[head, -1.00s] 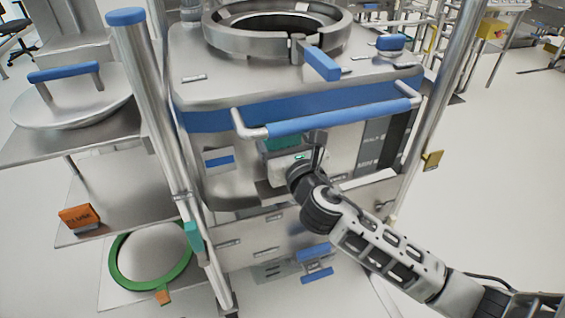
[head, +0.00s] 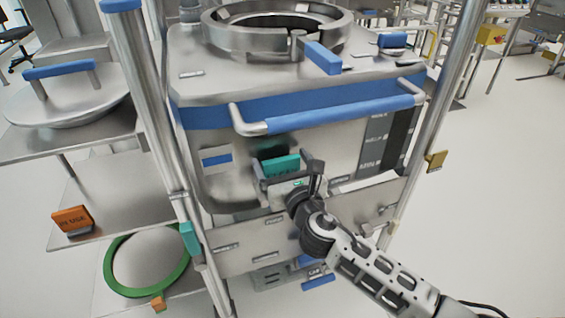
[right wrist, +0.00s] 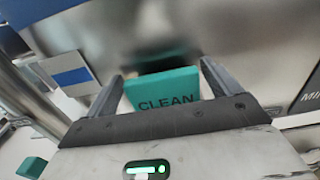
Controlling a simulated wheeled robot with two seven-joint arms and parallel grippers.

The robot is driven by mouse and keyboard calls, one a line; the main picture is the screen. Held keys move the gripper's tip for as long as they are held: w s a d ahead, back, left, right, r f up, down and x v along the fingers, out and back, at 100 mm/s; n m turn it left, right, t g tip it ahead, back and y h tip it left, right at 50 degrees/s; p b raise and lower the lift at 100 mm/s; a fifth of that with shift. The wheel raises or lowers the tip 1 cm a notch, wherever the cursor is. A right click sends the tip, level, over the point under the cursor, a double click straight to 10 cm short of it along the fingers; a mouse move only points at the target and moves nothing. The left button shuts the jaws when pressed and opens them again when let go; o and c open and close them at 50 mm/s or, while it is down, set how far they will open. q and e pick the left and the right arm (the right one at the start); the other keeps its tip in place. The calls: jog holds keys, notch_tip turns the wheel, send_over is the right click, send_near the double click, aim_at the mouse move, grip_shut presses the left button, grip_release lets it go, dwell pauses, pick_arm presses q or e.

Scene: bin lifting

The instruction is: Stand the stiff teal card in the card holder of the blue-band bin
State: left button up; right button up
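The teal card (head: 281,165), marked CLEAN in the right wrist view (right wrist: 163,92), is upright and slightly tilted in front of the blue-band bin (head: 235,187). My right gripper (head: 288,172) has one finger at each side edge of the card; in the right wrist view the fingers (right wrist: 160,72) reach along those edges and appear to hold it. A dark patch shows on the bin wall behind the card. I cannot make out the card holder; the gripper and card cover that part of the front. My left gripper is not in view.
The bin's blue handle bar (head: 340,113) juts out above the gripper. Steel posts (head: 150,110) stand at both sides. An orange card (head: 72,220) stands on the left shelf, above a green ring (head: 118,287). The floor at the right is clear.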

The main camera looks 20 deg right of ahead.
jog(key=shift+o, duration=0.2)
jog(key=shift+r, duration=0.15)
jog(key=s, duration=1.2)
jog(key=s+a+f+m+g+y, duration=0.1)
jog(key=s+f+m+g, duration=0.2)
jog(key=m, duration=1.4)
jog(key=s+a+f+m+g+y, duration=0.1)
jog(key=s+f+m, duration=0.7)
jog(key=m, duration=0.9)
jog(key=s+g+y, duration=0.1)
jog(key=g, duration=0.1)
jog(key=shift+a+m+g, duration=0.2)
jog(key=shift+m+g, duration=0.1)
jog(key=shift+s+r, duration=0.1)
